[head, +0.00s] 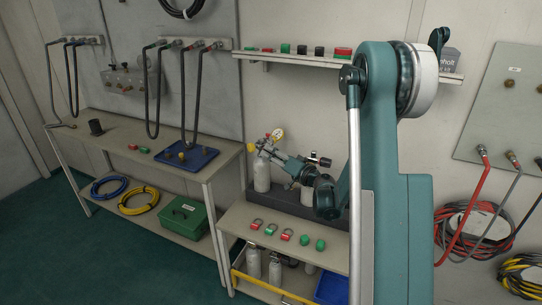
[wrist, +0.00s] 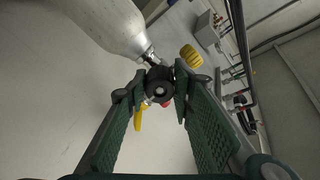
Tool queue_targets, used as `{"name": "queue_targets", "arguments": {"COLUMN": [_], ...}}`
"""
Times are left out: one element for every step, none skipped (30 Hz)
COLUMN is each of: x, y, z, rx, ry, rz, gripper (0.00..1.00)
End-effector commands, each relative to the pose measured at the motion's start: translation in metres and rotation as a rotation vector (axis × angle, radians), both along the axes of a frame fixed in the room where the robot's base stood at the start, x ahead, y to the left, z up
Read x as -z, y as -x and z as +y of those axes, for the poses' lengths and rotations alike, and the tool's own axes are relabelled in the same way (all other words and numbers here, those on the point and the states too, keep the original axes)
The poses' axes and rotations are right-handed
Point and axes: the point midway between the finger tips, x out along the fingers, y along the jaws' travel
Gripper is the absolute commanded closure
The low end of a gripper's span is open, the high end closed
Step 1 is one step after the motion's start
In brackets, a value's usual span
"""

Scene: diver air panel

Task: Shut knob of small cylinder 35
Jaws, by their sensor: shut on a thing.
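A pale grey small cylinder (head: 262,172) stands upright in a dark rack at the back of the low bench, with yellow pieces at its valve. In the wrist view a pale cylinder (wrist: 112,22) shows at top left, its metal neck leading to a round black knob (wrist: 160,88). My gripper (wrist: 158,84) is shut on this knob, one finger on each side of it. In the head view my gripper (head: 276,153) is at the cylinder's valve, partly hidden by its own links. I cannot read the number 35 on any cylinder.
A second cylinder (head: 307,194) stands close to the right, partly behind my arm. Padlocks and green caps (head: 306,241) lie along the bench front. A shelf (head: 400,71) with coloured pieces hangs above. A side table (head: 110,126) with a blue tray stands left.

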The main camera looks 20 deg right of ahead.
Motion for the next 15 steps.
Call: {"name": "queue_targets", "arguments": {"x": [0.0002, 0.0002, 0.0001, 0.0001, 0.0, 0.0, 0.0, 0.0, -0.0001, -0.0001, -0.0001, -0.0001, -0.0001, -0.0001, -0.0001], "y": [0.0, 0.0, 0.0001, 0.0, 0.0001, 0.0001, 0.0001, 0.0001, 0.0001, 0.0001, 0.0001, 0.0001, 0.0001, 0.0001, 0.0001], "z": [0.0001, 0.0001, 0.0001, 0.0001, 0.0001, 0.0001, 0.0001, 0.0001, 0.0001, 0.0001, 0.0001, 0.0001, 0.0001, 0.0001, 0.0001], "rx": [0.0, 0.0, 0.0, 0.0, 0.0, 0.0, 0.0, 0.0, 0.0, 0.0, 0.0, 0.0, 0.0, 0.0, 0.0], "ry": [-0.011, -0.017, -0.025, -0.029, -0.033, -0.034, -0.036, -0.037, -0.037, -0.037, -0.037, -0.037, -0.037, -0.037, -0.037], "rz": [0.004, 0.007, 0.01, 0.011, 0.013, 0.014, 0.014, 0.015, 0.015, 0.015, 0.015, 0.015, 0.015, 0.015, 0.015], "gripper": [0.88, 0.88, 0.88, 0.88, 0.88, 0.88, 0.88, 0.88, 0.88, 0.88, 0.88, 0.88, 0.88, 0.88, 0.88]}}
